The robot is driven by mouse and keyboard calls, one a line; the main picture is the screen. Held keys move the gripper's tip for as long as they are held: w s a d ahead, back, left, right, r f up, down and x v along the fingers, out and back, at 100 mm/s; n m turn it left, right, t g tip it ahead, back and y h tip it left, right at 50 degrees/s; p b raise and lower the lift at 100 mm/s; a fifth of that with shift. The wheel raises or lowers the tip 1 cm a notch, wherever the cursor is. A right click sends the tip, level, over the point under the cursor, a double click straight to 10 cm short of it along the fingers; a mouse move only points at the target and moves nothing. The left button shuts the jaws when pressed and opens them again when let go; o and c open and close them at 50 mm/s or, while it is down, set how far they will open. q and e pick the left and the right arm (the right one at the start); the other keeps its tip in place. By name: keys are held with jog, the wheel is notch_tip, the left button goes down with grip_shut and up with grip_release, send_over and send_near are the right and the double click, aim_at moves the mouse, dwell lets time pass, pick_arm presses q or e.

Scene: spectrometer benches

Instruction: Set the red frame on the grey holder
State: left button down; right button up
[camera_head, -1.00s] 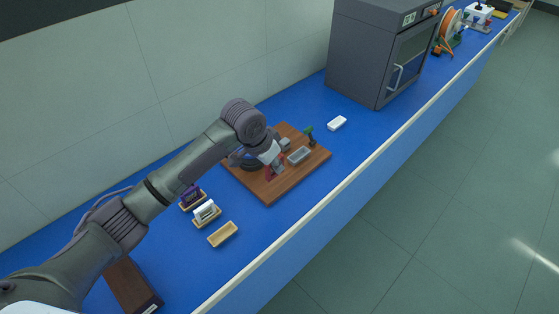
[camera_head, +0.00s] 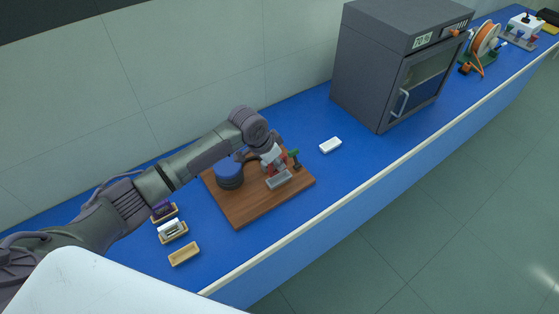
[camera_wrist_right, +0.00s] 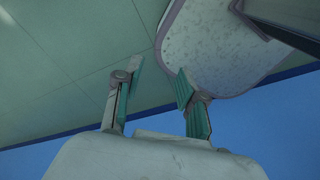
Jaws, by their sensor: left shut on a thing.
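My left gripper (camera_head: 272,160) is shut on the red frame (camera_head: 268,157), which shows only as small red patches between the fingers. The gripper and frame are at the back edge of the grey holder (camera_head: 279,180), a small grey tray on the brown wooden board (camera_head: 253,211). Whether the frame touches the holder I cannot tell. In the right wrist view my right gripper (camera_wrist_right: 158,90) is open with nothing between its fingers.
A dark blue round thing (camera_head: 229,174) stands on the board, left of the gripper. A small green-topped thing (camera_head: 294,156) stands close on its right. Small trays (camera_head: 184,254) lie left of the board. A white block (camera_head: 330,145) and a grey oven (camera_head: 390,65) are at right.

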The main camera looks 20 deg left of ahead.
pick_arm(q)
jog(key=b+x, duration=0.3)
jog(key=shift+s+a+f, duration=0.1)
jog(key=shift+s+f, duration=0.15)
jog(key=shift+f, duration=0.3)
jog(key=shift+a, duration=0.1)
pick_arm(e)
jog(key=f, duration=0.1)
jog(key=w+d+f, duration=0.1)
jog(key=w+f, duration=0.1)
jog(key=f, duration=0.1)
jog(key=shift+d, duration=0.35)
jog(key=shift+s+a, duration=0.1)
jog(key=shift+s, duration=0.15)
jog(key=shift+a, duration=0.1)
pick_arm(q)
jog(key=shift+s, duration=0.1)
pick_arm(e)
jog(key=shift+a+r, duration=0.25)
jog(key=shift+r, duration=0.15)
jog(key=shift+d, duration=0.3)
pick_arm(q)
jog(key=shift+p, duration=0.6)
pick_arm(e)
jog(key=shift+r, duration=0.3)
